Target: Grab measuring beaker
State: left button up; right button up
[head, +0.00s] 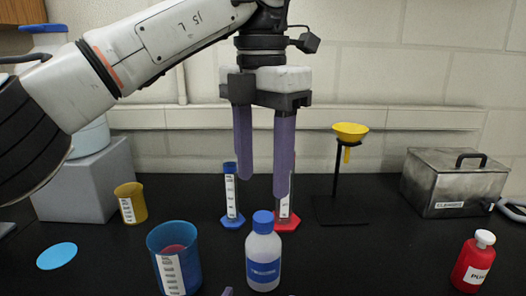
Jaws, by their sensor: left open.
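A blue measuring beaker (198,262) with a white scale label and something reddish inside stands at the front, left of centre. A smaller yellow measuring beaker (131,204), also with a scale label, stands further back on the left. My left gripper (265,187) points down with its two purple fingers apart and empty. It hangs above the bench, in front of two measuring cylinders, up and to the right of the blue beaker, touching neither beaker. A small purple tip (227,291) at the bottom edge may be a finger of my right gripper; the rest is out of frame.
A blue-capped bottle (263,265) stands right of the blue beaker. Behind are a blue cylinder (231,198), a red-based cylinder (285,222) and a yellow funnel (350,130) on a stand. A metal box (455,185) and red bottle (473,264) stand right. The front right middle is clear.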

aim_at(179, 273)
jog(key=k, duration=1.3)
